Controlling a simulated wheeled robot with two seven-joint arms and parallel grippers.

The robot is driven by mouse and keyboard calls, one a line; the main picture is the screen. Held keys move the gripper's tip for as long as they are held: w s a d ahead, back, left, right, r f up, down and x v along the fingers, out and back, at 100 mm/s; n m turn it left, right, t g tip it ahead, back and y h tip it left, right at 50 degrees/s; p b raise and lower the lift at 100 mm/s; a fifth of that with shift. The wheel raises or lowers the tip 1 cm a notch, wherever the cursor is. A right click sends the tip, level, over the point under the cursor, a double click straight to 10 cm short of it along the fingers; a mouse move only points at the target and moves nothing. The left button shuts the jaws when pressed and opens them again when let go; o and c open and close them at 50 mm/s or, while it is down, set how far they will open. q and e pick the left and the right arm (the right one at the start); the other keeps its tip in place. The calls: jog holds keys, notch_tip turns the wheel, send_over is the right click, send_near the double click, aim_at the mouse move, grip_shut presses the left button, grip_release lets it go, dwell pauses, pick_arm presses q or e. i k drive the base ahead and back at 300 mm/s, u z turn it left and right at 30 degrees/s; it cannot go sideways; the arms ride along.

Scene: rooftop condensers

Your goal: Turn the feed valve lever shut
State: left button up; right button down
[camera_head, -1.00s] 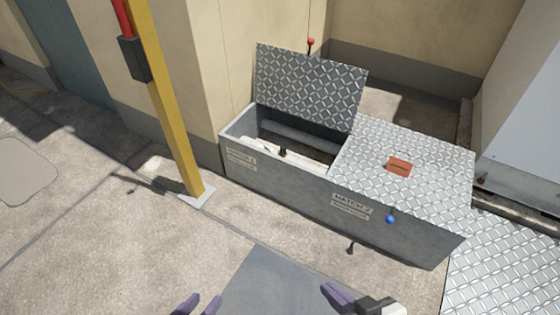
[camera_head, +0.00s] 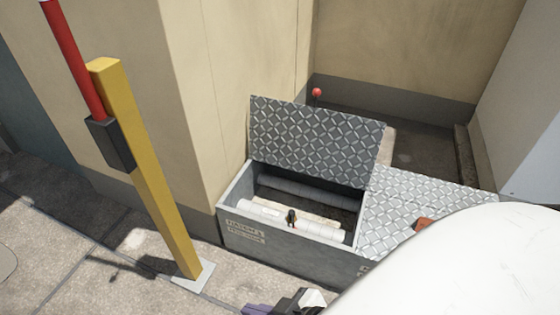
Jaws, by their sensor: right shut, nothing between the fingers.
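A small dark valve lever (camera_head: 291,216) with a brownish part stands on a pale pipe (camera_head: 258,208) inside the open left half of the grey hatch box (camera_head: 240,240). It is small, so its exact angle is hard to tell. My right gripper (camera_head: 262,309) shows at the bottom edge, partly cut off, with purple fingers. It is shut and empty, in front of the box and apart from the lever. My left gripper is out of view.
The raised tread-plate lid (camera_head: 315,140) stands open behind the opening. The right lid (camera_head: 420,200) is closed, with a reddish block (camera_head: 423,223) on it. A yellow post (camera_head: 155,190) stands left. My white arm hides the lower right.

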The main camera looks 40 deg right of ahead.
aim_at(292, 212)
jog(key=z, duration=0.6)
jog(key=i, duration=1.05)
jog(key=z, duration=0.9)
